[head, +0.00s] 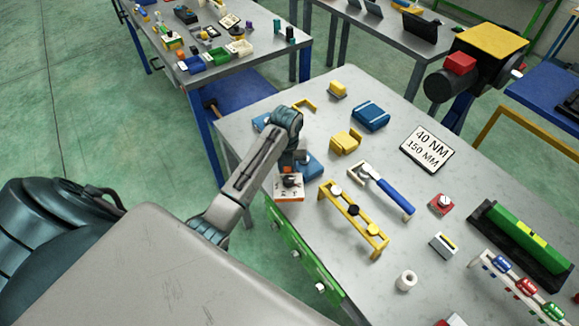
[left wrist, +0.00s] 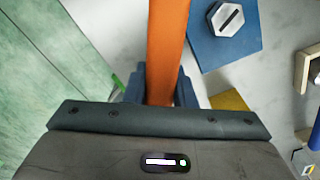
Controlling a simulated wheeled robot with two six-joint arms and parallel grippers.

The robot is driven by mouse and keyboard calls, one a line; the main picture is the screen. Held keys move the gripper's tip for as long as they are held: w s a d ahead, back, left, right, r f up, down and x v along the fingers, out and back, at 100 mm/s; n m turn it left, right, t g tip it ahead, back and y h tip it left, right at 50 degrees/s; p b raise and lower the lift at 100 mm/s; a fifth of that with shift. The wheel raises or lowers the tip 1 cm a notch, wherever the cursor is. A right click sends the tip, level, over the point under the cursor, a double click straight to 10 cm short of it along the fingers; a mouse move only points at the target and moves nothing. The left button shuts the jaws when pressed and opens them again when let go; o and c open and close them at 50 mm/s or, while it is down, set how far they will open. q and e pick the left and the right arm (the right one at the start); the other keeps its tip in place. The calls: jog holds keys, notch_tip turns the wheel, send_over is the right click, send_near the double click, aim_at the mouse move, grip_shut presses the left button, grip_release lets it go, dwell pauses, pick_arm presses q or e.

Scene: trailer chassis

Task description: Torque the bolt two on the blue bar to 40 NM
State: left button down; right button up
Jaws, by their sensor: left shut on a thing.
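My left gripper (head: 291,172) is low over the near left edge of the grey workbench. In the left wrist view its fingers (left wrist: 160,92) are shut on an orange piece (left wrist: 165,45). In the head view an orange-edged white box (head: 289,188) with dark marks shows right at the gripper. A blue piece (head: 311,166) lies just beside the gripper, partly hidden by it. In the left wrist view a silver hex bolt (left wrist: 228,18) with a slot sits on a blue plate (left wrist: 225,58). I cannot tell its number. My right gripper is out of view.
A sign (head: 428,148) reads 40 NM, 150 MM. A blue-handled tool (head: 394,197) lies beside a yellow rack (head: 352,210) with round pieces. Yellow blocks (head: 345,141), a blue box (head: 370,116) and a green block (head: 520,235) stand on the bench.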

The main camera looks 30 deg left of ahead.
pick_arm(q)
jog(key=shift+s+a+m, duration=0.45)
jog(key=shift+a+m, duration=0.15)
jog(key=shift+a, duration=0.1)
jog(key=shift+s+a+m, duration=0.25)
jog(key=shift+a+m, duration=0.2)
jog(key=shift+a, duration=0.1)
jog(key=shift+s+a+m, duration=0.25)
jog(key=shift+a+m, duration=0.2)
jog(key=shift+a, duration=0.1)
jog(key=shift+s+a+m, duration=0.2)
jog(key=shift+a+m, duration=0.3)
jog(key=shift+a, duration=0.1)
jog(key=shift+w+d+r+n, duration=0.1)
jog(key=shift+w+d+n, duration=0.05)
jog(key=shift+d+n, duration=0.2)
jog(key=shift+r, duration=0.1)
